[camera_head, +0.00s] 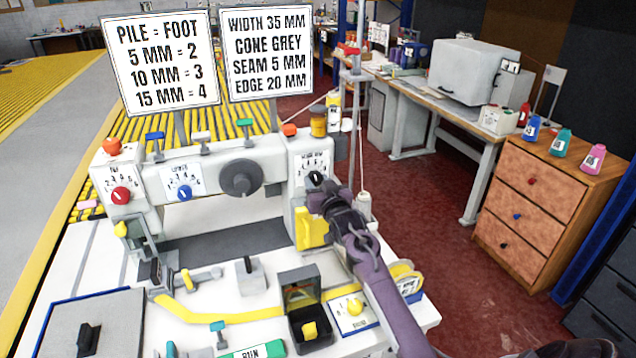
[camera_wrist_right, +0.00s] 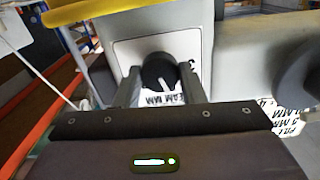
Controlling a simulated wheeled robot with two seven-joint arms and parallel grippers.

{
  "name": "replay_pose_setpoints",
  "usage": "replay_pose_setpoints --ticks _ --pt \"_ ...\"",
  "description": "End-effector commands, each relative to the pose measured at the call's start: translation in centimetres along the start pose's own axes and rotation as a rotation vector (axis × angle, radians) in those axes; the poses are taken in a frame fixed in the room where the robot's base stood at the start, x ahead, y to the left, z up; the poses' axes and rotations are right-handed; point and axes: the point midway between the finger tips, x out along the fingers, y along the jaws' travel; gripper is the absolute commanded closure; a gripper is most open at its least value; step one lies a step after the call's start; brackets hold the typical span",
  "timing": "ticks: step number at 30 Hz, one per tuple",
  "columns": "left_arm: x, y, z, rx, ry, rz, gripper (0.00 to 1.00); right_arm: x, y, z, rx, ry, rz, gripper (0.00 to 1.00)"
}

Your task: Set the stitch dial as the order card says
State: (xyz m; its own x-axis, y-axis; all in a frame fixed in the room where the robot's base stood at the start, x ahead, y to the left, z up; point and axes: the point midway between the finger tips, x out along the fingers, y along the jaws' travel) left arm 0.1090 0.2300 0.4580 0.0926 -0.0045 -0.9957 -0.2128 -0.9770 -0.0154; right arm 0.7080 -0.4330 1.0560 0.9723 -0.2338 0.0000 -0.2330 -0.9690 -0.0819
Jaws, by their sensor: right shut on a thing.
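The stitch dial is a round black knob (camera_head: 316,178) on the right-hand panel of the white machine, below a printed scale. In the right wrist view the black knob (camera_wrist_right: 157,68) has a white pointer line, and its label seems to read SEAM MM; the other scale marks are partly hidden. My right gripper (camera_head: 322,190) reaches the knob from the front, its two fingers either side of the knob in the wrist view (camera_wrist_right: 160,82), shut on it. The order card (camera_head: 267,50) reads WIDTH 35 MM, CONE GREY, SEAM 5 MM, EDGE 20 MM. My left gripper is out of view.
A second card (camera_head: 161,62) reads pile = foot. A red knob (camera_head: 121,195), a blue knob (camera_head: 184,192) and a dark handwheel (camera_head: 241,178) sit left of the dial. A yellow block (camera_head: 312,229) is just below it. A wooden drawer cabinet (camera_head: 540,205) stands right.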

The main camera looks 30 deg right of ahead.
Motion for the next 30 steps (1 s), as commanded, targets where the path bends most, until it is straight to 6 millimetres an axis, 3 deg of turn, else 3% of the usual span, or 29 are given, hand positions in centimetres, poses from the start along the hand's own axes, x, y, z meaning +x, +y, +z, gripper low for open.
replay_pose_setpoints --ticks 16,17,21,30 --pt "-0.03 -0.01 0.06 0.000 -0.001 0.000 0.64 -0.01 -0.02 0.13 0.024 -0.003 -0.001 0.86" --pt "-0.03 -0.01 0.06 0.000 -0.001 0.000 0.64 -0.01 -0.02 0.13 0.024 -0.003 -0.001 0.61" --pt "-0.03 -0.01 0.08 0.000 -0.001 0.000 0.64 -0.01 -0.01 0.10 0.023 -0.002 0.000 0.43" --pt "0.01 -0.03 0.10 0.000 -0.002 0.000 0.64 -0.09 0.00 0.07 0.023 -0.001 0.000 0.42"
